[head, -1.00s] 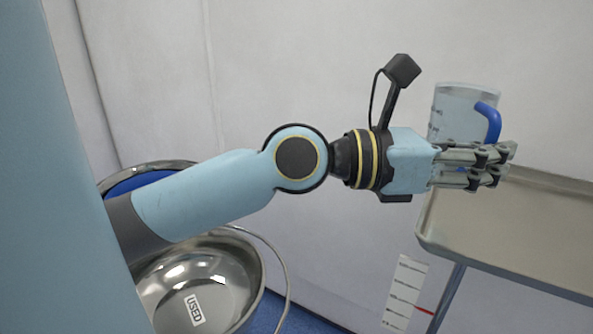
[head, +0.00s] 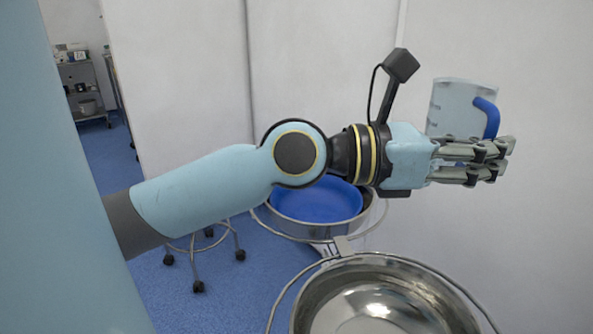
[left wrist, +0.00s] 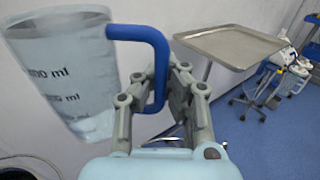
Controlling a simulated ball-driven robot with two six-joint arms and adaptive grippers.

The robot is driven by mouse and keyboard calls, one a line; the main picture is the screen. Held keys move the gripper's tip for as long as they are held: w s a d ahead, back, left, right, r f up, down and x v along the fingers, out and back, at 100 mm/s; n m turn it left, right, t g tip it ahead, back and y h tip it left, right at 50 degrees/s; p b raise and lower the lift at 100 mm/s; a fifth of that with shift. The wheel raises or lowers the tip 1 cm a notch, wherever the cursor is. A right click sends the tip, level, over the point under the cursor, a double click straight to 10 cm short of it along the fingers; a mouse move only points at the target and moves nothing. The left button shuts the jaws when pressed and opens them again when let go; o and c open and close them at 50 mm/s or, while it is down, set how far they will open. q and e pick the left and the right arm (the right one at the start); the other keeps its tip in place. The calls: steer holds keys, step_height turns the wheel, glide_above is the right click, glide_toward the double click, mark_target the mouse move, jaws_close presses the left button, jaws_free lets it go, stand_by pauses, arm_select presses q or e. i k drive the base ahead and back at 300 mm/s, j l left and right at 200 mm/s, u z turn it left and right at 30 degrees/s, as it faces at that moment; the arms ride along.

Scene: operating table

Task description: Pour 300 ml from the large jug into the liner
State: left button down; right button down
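The large jug (head: 460,105) is clear, with a blue handle and dark ml marks, and is held up in the air, close to upright. My left gripper (head: 490,160) is shut on its handle. In the left wrist view the jug (left wrist: 68,75) hangs at the left and its handle (left wrist: 158,60) passes between the fingers (left wrist: 163,108). The liquid level is hard to read. A blue liner or basin (head: 315,202) sits in a round steel stand below my left forearm, partly hidden by it. My right gripper is not in view.
A shiny steel bowl (head: 375,300) on a ringed stand is at the bottom, in front of the blue one. A steel tray table (left wrist: 230,46) and wheeled equipment (left wrist: 285,75) show in the left wrist view. Shelves (head: 85,90) stand far left. Pale walls are behind.

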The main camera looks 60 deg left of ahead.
mark_target(331, 199)
steer(key=k+j, duration=0.1)
steer(key=j, duration=0.3)
steer(key=k+j, duration=0.1)
steer(key=j, duration=0.35)
steer(key=k+j+u, duration=0.1)
steer(key=j, duration=0.3)
